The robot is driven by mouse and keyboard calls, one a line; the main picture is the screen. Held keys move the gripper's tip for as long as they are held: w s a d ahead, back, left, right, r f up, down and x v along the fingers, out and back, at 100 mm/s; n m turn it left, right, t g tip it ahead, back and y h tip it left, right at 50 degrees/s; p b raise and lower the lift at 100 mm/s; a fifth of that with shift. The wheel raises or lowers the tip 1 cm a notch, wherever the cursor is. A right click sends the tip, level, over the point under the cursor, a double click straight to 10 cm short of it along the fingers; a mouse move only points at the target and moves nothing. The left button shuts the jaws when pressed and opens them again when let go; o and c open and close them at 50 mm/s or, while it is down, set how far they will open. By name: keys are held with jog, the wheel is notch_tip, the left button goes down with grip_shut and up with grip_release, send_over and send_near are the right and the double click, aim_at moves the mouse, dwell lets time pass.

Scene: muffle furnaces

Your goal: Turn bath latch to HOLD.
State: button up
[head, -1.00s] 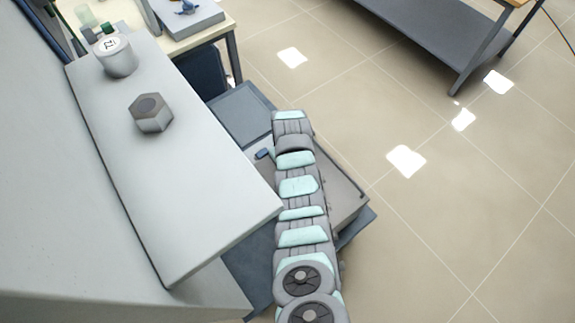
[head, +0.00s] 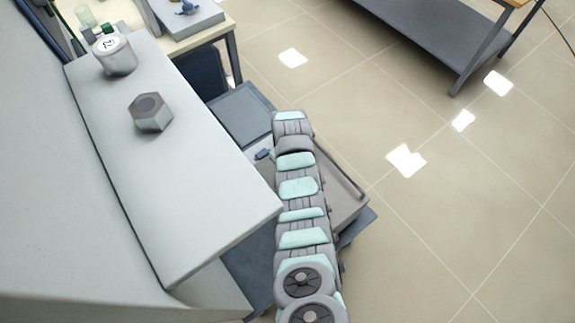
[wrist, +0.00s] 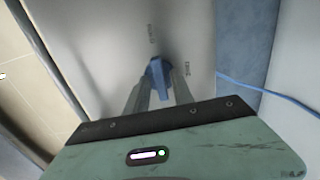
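The blue latch (wrist: 158,75) is on a pale grey panel (wrist: 110,40) in the wrist view. Small dark lettering stands above it and to its right, too small to read. My gripper (wrist: 160,83) reaches to the panel with one finger on each side of the latch's blue handle. Whether the fingers touch the handle or stand slightly apart from it I cannot tell. In the head view the arm's far end is seen from above, and the fingers and the latch are hidden.
A white cabinet top (head: 190,190) lies left of my arm, with a grey hexagonal block (head: 151,112) and a lidded white jar (head: 115,55) on it. A blue cable (wrist: 265,92) runs at the right in the wrist view. The floor (head: 450,220) at the right is clear.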

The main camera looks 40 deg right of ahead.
jog(key=shift+o, duration=0.3)
jog(key=shift+r, duration=0.1)
notch_tip(320, 180, up, 11)
jog(key=p, duration=0.1)
jog(key=shift+f, duration=0.2)
dwell(0.8)
